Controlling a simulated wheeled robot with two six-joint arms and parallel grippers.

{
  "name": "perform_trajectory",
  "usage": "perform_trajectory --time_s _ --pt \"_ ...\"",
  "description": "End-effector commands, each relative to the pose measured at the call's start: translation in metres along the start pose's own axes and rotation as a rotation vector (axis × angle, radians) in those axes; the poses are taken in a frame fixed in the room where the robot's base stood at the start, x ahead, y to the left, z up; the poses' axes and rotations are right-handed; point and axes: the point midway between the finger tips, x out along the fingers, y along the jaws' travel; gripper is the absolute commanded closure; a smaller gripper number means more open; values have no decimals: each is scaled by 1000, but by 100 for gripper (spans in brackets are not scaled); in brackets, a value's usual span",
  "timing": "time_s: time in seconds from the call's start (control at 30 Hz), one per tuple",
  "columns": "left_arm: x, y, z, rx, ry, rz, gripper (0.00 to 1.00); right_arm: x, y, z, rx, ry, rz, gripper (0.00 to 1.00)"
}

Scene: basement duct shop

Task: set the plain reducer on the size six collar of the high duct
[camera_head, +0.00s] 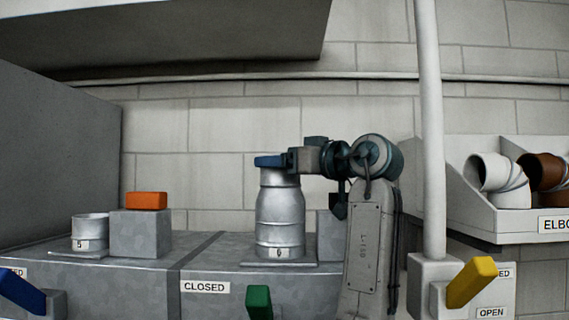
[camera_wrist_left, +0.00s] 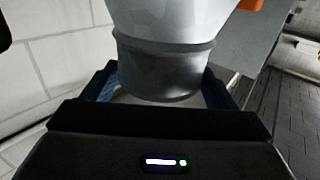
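The plain reducer (camera_head: 280,208) is a bare metal piece, narrow at the top and wider below. It stands upright over the collar marked 6 (camera_head: 279,253) on the grey duct (camera_head: 225,262), and its lower edge appears to meet the collar. My left gripper (camera_head: 270,161) reaches in from the right at the reducer's narrow top. In the left wrist view its blue fingers (camera_wrist_left: 158,88) lie on both sides of the reducer's narrow end (camera_wrist_left: 165,70), seemingly touching it. The far side of the joint is hidden. My right gripper is not in view.
A collar marked 5 (camera_head: 90,232) and a grey block (camera_head: 140,232) topped by an orange block (camera_head: 146,200) stand left. A white post (camera_head: 431,130) and elbow bin (camera_head: 470,215) are right. Blue, green (camera_head: 258,302) and yellow handles line the front. A shelf overhangs above.

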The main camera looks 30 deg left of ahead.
Motion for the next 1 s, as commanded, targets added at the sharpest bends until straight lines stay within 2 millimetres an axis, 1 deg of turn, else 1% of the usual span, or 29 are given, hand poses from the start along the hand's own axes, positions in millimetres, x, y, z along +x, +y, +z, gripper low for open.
perform_trajectory --time_s 0.17,0.27,0.77,1.0 --pt "0 0 0 1 -1 0 20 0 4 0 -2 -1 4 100" --pt "-4 1 1 1 -1 2 20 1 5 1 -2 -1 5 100" --pt "-44 0 1 0 -1 1 20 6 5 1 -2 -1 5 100" --pt "-64 1 0 1 -1 2 20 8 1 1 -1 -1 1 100"
